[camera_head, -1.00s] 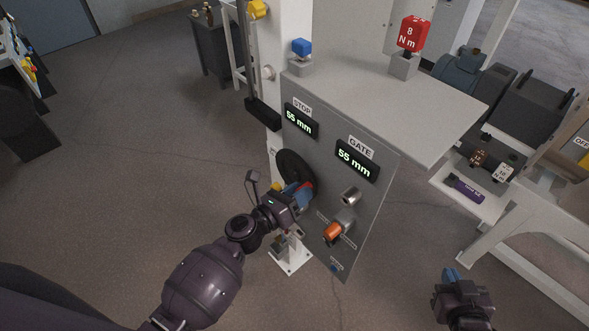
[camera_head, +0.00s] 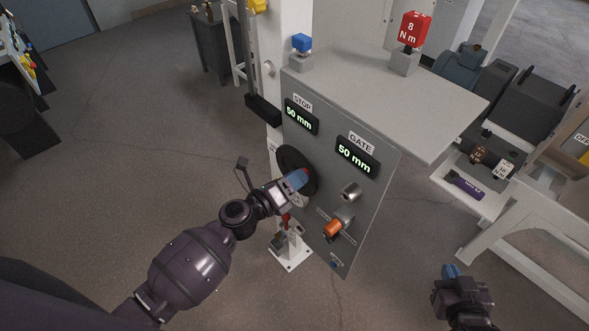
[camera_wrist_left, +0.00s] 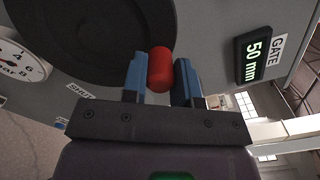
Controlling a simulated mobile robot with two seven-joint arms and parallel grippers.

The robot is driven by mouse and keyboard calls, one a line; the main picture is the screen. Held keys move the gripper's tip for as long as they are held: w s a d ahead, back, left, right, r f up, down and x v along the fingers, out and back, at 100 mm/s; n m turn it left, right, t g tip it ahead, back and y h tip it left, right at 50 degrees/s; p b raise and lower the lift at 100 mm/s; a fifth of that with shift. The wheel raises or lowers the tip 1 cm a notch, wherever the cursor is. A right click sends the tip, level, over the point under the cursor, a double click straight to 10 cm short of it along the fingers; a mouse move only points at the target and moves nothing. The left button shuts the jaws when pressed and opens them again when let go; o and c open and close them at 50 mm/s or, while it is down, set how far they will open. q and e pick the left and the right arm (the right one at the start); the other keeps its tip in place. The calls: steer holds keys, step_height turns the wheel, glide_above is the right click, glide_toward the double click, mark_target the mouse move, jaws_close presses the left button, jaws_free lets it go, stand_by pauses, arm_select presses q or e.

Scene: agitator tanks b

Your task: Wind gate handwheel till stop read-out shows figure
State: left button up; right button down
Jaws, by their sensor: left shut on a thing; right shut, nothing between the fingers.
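The black handwheel (camera_head: 297,163) is on the grey panel (camera_head: 372,215), partly behind my left gripper. It also shows in the left wrist view (camera_wrist_left: 95,45) with a red knob (camera_wrist_left: 160,70). My left gripper (camera_head: 300,180) is shut on the red knob, its blue fingers on either side of it in the left wrist view (camera_wrist_left: 161,78). The STOP read-out (camera_head: 299,117) shows 50 mm. The GATE read-out (camera_head: 357,156) shows 50 mm and reads the same in the left wrist view (camera_wrist_left: 257,49). My right gripper (camera_head: 452,272) is shut and empty at the lower right, away from the panel.
An orange-ended knob (camera_head: 334,228) and a metal knob (camera_head: 350,191) stick out of the panel right of the handwheel. A red 8 N m block (camera_head: 414,30) and a blue block (camera_head: 301,42) stand on top. A white bench (camera_head: 520,230) is at the right.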

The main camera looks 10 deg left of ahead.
mark_target(293, 156)
arm_select(q)
steer(key=shift+a+f, duration=0.1)
steer(key=shift+a, duration=0.1)
steer(key=n, duration=0.1)
steer(key=w+a+n, duration=0.1)
steer(key=n, duration=0.1)
steer(key=r+n, duration=0.1)
steer(key=shift+w+a+r, duration=0.1)
steer(key=shift+w+a, duration=0.05)
steer(key=shift+a, duration=0.15)
steer(key=shift+n, duration=0.5)
steer(key=shift+a, duration=0.1)
steer(key=shift+w+a+r+n, duration=0.1)
steer(key=shift+w+a+n, duration=0.15)
steer(key=shift+n, duration=0.35)
steer(key=shift+w+a+n, duration=0.2)
steer(key=shift+a+n, duration=0.05)
steer(key=shift+n, duration=0.35)
steer(key=shift+w+a+n, duration=0.35)
steer(key=shift+a+n, duration=0.15)
steer(key=shift+n, duration=0.7)
